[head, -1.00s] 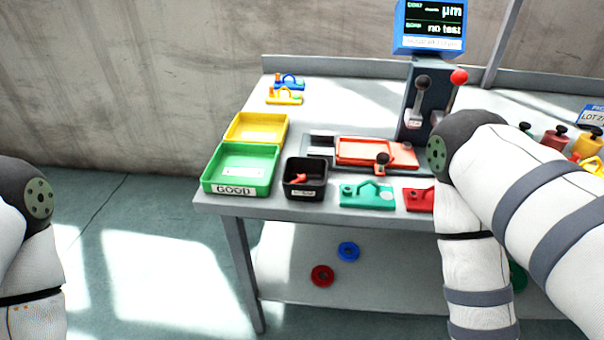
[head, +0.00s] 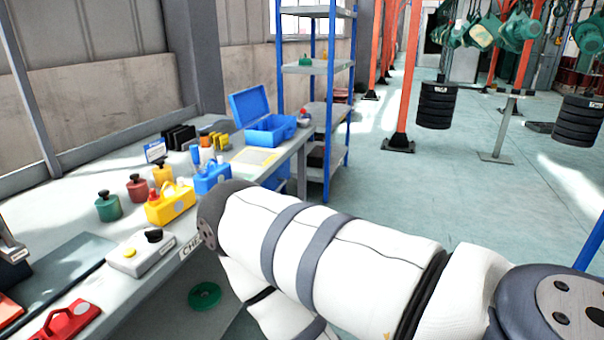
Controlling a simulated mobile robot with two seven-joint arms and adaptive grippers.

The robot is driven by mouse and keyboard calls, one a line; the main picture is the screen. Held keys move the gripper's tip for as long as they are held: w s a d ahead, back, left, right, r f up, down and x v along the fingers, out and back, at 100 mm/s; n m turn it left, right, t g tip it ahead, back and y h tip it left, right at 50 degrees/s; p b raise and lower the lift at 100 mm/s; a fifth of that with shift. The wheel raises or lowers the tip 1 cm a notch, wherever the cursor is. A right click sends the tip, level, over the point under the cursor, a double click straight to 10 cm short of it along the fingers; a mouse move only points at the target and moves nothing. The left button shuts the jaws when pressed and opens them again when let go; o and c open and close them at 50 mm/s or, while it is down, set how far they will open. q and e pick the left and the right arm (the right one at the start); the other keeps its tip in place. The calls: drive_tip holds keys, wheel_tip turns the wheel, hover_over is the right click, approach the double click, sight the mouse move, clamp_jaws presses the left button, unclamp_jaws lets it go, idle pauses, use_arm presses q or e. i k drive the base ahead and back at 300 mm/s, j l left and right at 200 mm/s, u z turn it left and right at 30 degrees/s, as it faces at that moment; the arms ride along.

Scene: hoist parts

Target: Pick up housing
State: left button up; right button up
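Several parts shaped like housings with handles are on the bench; I cannot tell which one the task means. A red one (head: 66,321) lies at the near left edge of the bench. A yellow one (head: 170,204) and a blue one (head: 211,177) stand further along, near the front edge. My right arm crosses the lower middle and hides part of the bench front. Its gripper is out of the picture, and my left gripper is not in view either.
The bench (head: 40,212) also holds green (head: 108,207) and red (head: 137,189) knobbed pieces, a grey button box (head: 140,254) and an open blue case (head: 265,127). A blue-framed shelf (head: 318,68) stands behind. Floor to the right is clear up to black weight stacks (head: 437,105).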

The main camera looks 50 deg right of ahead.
sight(205, 179)
drive_tip(key=z, duration=1.1)
drive_tip(key=i+j+z, duration=0.25)
drive_tip(key=i+j, duration=0.25)
